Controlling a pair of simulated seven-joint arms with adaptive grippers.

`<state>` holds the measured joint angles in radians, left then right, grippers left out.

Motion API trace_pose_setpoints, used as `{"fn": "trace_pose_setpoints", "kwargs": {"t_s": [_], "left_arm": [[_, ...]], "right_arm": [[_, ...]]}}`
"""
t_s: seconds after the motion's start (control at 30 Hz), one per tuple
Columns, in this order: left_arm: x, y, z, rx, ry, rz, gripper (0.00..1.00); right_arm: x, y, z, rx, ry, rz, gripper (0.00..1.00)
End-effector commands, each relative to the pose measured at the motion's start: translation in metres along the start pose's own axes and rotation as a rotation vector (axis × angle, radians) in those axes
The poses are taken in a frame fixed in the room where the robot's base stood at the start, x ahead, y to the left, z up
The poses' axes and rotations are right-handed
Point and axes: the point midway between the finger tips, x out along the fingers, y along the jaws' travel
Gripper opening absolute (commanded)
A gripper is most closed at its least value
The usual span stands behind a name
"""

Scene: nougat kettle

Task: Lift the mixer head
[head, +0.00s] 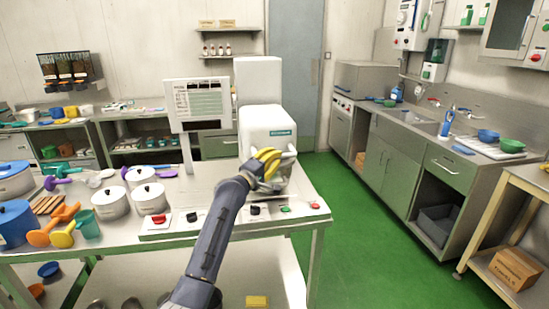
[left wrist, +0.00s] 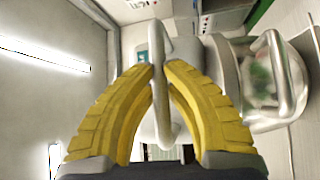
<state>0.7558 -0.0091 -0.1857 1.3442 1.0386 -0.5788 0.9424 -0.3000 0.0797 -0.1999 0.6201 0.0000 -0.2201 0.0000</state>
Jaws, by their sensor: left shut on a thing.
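The white mixer (head: 258,80) stands at the right part of the steel table. Its white mixer head (head: 262,117) faces me and looks level. My left gripper (head: 268,156), with yellow fingers, is at the front of the head. In the left wrist view the gripper (left wrist: 162,72) is shut on the pale grey handle bar (left wrist: 160,40), with one finger on each side. A metal bowl with a looped handle (left wrist: 290,75) shows right of the fingers in that view. In the head view the gripper and arm partly hide the bowl. My right gripper is not in view.
Control panels with red, black and green knobs (head: 285,209) line the table's front edge. A display board on a post (head: 200,100) stands left of the mixer. White pots (head: 110,202) and colored scoops crowd the table's left. Green floor is clear to the right.

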Motion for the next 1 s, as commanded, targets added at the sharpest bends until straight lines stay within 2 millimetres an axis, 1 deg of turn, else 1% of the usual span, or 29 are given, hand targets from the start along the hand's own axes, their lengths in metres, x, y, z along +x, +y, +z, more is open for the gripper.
{"fn": "trace_pose_setpoints", "kwargs": {"t_s": [0.4, 0.47, 0.53, 0.67, 0.8, 1.0], "left_arm": [[0.000, 0.001, -0.001, 0.000, 0.002, 0.001, 0.00], [0.001, 0.004, -0.002, 0.000, 0.002, 0.002, 0.00], [0.002, 0.012, -0.003, 0.002, 0.002, 0.004, 0.00], [0.005, 0.039, -0.007, 0.004, 0.004, 0.010, 0.00], [0.009, 0.076, -0.013, 0.004, 0.006, 0.014, 0.00], [0.015, 0.121, -0.019, 0.003, 0.006, 0.010, 0.00]], "right_arm": [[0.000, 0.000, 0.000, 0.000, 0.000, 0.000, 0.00], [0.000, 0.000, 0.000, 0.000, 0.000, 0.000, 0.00], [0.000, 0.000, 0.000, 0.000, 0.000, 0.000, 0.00], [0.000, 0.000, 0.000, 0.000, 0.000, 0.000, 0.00], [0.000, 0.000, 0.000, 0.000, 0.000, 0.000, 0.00], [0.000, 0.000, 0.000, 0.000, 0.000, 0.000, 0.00]]}}
